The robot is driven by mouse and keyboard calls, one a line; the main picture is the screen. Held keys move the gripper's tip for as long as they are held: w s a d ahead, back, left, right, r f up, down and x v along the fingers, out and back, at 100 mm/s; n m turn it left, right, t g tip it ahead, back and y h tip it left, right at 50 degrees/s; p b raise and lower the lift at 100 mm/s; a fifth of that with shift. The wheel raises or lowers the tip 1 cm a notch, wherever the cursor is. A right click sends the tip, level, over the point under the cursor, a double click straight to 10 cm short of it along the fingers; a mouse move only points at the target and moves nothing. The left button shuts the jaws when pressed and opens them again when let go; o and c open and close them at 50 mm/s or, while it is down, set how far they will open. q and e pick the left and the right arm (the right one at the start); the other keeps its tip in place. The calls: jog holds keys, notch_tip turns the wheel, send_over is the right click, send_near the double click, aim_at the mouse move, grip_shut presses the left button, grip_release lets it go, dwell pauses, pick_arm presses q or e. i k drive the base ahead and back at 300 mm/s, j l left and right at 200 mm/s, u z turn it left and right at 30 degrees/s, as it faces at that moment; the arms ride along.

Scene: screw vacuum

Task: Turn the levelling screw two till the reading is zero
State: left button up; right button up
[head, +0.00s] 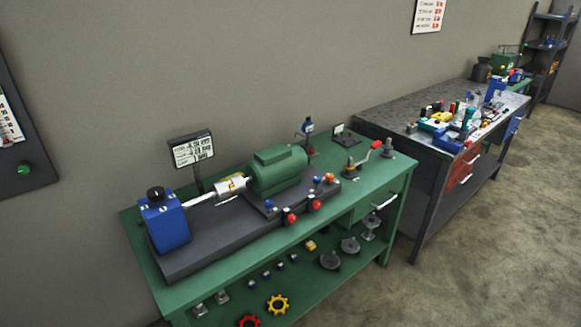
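A small display (192,150) stands on a post behind the machine on the green bench (345,212). It shows several lines of dark figures, too small to read. The machine has a green motor body (278,170), a blue block (165,225) with a black knob (156,193), and a dark base (215,245). Red knobs (292,218) and blue knobs sit along the front of the base. I cannot tell which part is levelling screw two. Neither of my grippers shows.
A red-handled crank (366,157) stands at the bench's right end. Round parts and handwheels (277,305) lie on its lower shelf. A second, cluttered workbench (400,108) stands to the right. Open floor (490,220) lies in front of it. A wall gauge panel (20,165) hangs at left.

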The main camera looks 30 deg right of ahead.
aim_at(317, 180)
jog(key=i+l+u, duration=0.1)
jog(key=l, duration=0.5)
jog(key=i+l+u, duration=0.15)
jog(key=l, duration=0.45)
jog(key=i+l+u, duration=0.1)
jog(key=l, duration=0.5)
jog(key=i+l+u, duration=0.15)
jog(key=l, duration=0.5)
